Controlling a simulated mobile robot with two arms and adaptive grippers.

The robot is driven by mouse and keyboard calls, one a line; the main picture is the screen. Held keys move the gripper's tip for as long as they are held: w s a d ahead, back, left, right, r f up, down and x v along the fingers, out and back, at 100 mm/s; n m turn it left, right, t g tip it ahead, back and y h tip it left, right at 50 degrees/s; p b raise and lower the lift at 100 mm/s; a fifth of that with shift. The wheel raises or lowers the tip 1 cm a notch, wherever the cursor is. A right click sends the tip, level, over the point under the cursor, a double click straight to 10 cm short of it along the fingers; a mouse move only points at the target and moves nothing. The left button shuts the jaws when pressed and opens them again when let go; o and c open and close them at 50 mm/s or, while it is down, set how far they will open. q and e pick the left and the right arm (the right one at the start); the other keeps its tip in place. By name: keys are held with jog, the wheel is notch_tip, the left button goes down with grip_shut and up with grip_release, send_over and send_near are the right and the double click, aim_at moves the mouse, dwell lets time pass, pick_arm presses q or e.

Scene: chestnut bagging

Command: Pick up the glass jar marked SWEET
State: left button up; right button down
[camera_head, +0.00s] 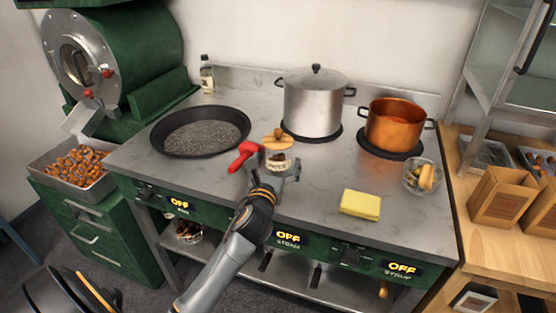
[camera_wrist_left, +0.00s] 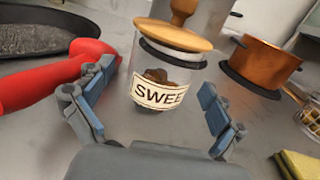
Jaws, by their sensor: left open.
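The glass jar marked SWEET (camera_head: 279,160) stands upright on the stove counter, with a wooden lid and knob and brown pieces inside. It also shows in the left wrist view (camera_wrist_left: 163,80), its label facing me. My left gripper (camera_head: 272,181) is at the near side of the jar. In the left wrist view my left gripper (camera_wrist_left: 155,105) is open, one finger on each side of the jar, with visible gaps. The jar is not gripped. My right gripper is not in view.
A red handle (camera_head: 243,156) lies close to the jar's left, near the black pan (camera_head: 201,131). A steel pot (camera_head: 313,103) stands behind. A copper pot (camera_head: 394,126), a yellow sponge (camera_head: 360,204) and a glass bowl (camera_head: 422,176) are to the right.

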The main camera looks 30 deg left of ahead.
pick_arm(q)
jog(key=x, duration=0.3)
jog(key=shift+f, duration=0.15)
jog(key=c, duration=1.6)
